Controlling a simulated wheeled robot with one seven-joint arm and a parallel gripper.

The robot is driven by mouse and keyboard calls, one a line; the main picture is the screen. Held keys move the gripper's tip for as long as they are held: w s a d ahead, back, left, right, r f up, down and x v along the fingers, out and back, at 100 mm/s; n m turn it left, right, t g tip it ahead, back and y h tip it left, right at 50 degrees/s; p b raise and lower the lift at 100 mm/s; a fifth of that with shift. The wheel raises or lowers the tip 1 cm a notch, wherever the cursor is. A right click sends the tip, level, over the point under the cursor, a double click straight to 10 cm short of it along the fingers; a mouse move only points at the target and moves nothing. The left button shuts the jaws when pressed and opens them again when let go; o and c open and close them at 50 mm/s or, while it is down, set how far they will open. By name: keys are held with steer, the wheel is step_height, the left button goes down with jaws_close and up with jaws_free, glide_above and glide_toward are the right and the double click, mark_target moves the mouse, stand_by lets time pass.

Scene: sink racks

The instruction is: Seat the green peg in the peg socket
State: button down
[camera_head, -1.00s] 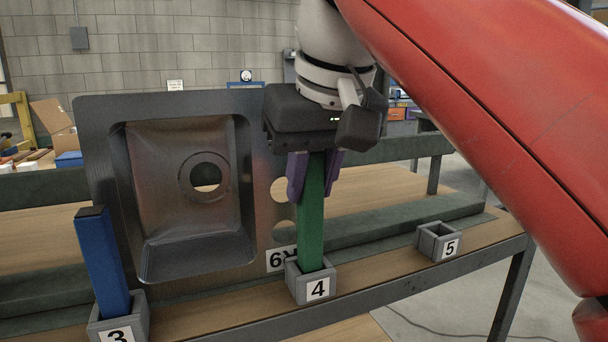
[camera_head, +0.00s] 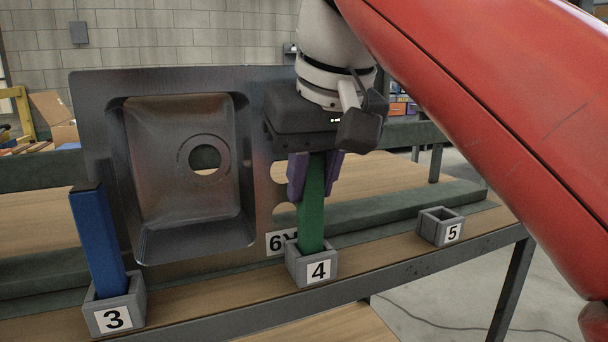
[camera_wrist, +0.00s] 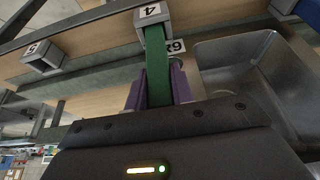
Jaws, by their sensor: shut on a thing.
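The green peg (camera_head: 312,222) stands nearly upright with its lower end inside the grey peg socket (camera_head: 296,265) labelled 4. My gripper (camera_head: 313,190) is shut on the peg, a purple finger on each side, above the socket rim. The peg's top is hidden by my gripper and its bottom by the socket walls. In the wrist view the green peg (camera_wrist: 157,70) runs from between the fingers into the socket (camera_wrist: 140,25). I cannot tell whether the peg touches the socket floor.
Socket 3 (camera_head: 92,312) at left holds a blue peg (camera_head: 98,240). Socket 5 (camera_head: 436,236) at right is empty. A dark metal sink panel (camera_head: 92,110) stands behind, close to my gripper's left. Green padded rails run along the wooden bench.

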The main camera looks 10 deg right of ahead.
steer(key=shift+f+b, duration=0.4)
steer(key=shift+f, duration=0.15)
steer(key=c, duration=1.1)
jaws_free()
steer(key=p+v, duration=0.3)
steer(key=v, duration=0.5)
